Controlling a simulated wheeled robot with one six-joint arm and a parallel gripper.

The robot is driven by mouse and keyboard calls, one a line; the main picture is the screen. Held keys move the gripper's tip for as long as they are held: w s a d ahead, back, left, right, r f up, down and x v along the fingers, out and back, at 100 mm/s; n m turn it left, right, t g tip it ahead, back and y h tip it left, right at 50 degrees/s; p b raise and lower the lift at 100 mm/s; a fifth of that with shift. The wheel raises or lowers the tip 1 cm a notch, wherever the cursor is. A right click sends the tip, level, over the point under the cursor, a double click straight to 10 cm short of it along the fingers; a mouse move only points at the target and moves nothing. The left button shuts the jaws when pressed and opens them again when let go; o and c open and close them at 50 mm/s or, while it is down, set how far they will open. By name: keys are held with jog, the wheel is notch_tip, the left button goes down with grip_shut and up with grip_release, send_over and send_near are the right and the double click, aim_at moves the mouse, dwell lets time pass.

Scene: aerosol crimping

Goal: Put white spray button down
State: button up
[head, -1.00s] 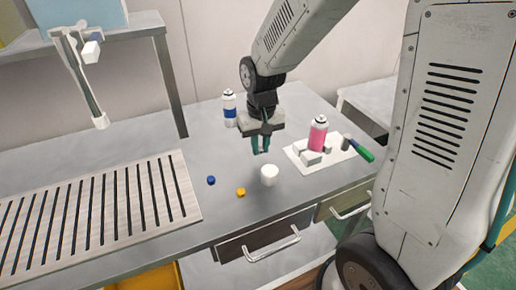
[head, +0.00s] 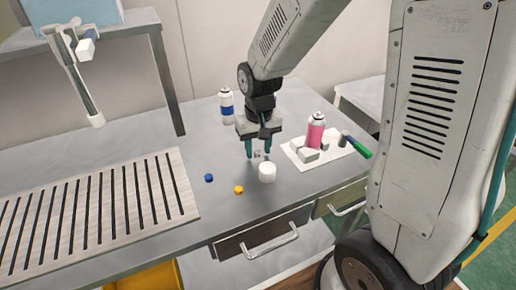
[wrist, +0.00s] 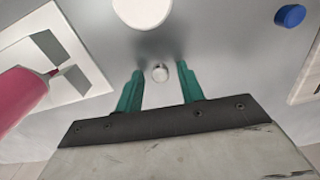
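The small white spray button (wrist: 160,73) stands on the grey table between my fingertips, with a visible gap on each side in the wrist view. It also shows as a small pale spot in the head view (head: 257,155). My gripper (head: 257,150) points down close to the table. Its two green fingers are spread apart and hold nothing. A larger white round cap (head: 267,172) stands just in front of the fingers.
A blue cap (head: 209,178) and a yellow cap (head: 239,189) lie to the left. A blue-and-white can (head: 227,107) stands behind. A pink can (head: 316,130), grey blocks and a green-handled tool (head: 358,148) are at right on a white sheet (head: 295,153). A slatted board (head: 187,203) lies left.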

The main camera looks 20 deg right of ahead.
aim_at(259, 153)
notch_tip(259, 153, up, 11)
jog(key=s+d+r, duration=0.1)
jog(key=s+r, duration=0.2)
jog(key=s, duration=0.7)
jog(key=s+d+r+t, duration=0.1)
jog(key=s+r, duration=0.3)
jog(key=s, duration=0.7)
jog(key=shift+s+d+n, duration=0.2)
jog(key=shift+d+n, duration=0.2)
jog(key=shift+d, duration=0.1)
